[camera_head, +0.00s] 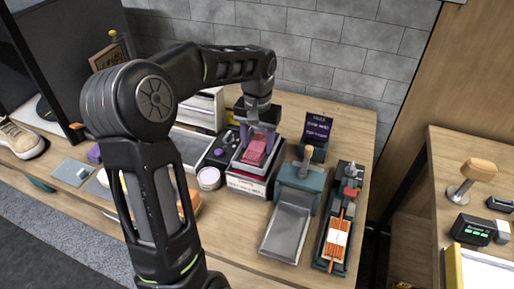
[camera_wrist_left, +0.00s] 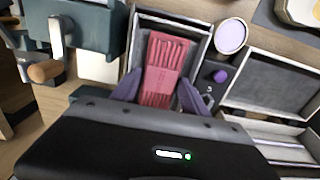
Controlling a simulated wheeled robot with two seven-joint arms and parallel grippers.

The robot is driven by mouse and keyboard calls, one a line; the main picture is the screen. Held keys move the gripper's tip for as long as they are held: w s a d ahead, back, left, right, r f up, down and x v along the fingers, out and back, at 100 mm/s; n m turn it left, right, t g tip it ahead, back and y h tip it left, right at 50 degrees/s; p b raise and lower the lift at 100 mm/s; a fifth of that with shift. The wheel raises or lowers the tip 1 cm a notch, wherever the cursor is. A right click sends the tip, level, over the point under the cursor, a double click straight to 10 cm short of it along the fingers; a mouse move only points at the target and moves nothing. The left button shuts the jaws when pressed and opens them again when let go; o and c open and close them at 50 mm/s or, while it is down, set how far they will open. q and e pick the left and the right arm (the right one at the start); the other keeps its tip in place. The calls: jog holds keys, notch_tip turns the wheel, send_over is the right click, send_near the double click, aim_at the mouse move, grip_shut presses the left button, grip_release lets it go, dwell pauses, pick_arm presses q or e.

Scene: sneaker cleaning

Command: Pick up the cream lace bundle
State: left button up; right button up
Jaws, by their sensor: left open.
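A red-pink lace bundle (camera_head: 256,150) lies in a grey-lined open box (camera_head: 235,163). In the left wrist view the bundle (camera_wrist_left: 164,62) shows several parallel strands and a paler band. My left gripper (camera_head: 258,138) is over this box, pointing down. Its purple fingers (camera_wrist_left: 158,80) are open, one on each side of the bundle's near end; I cannot tell whether they touch it. No plainly cream bundle shows. An orange lace bundle with a whitish band (camera_head: 338,239) lies in a dark holder at the right. My right gripper is not in view.
A round white-topped jar (camera_head: 208,178) stands left of the box. A teal device with a metal tray (camera_head: 287,230) stands to its right. A small dark sign (camera_head: 316,131) is behind. A sneaker (camera_head: 20,139) sits at far left. A side table is at right.

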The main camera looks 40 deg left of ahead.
pick_arm(q)
jog(key=shift+c, duration=0.2)
jog(key=c, duration=1.1)
jog(key=shift+r, duration=0.2)
notch_tip(320, 180, up, 9)
jog(key=shift+f, duration=0.15)
notch_tip(320, 180, up, 7)
jog(key=p, duration=0.7)
send_over(258, 144)
jog(key=shift+s+r+p, duration=0.15)
jog(key=shift+r+p, duration=0.65)
jog(key=shift+r, duration=0.15)
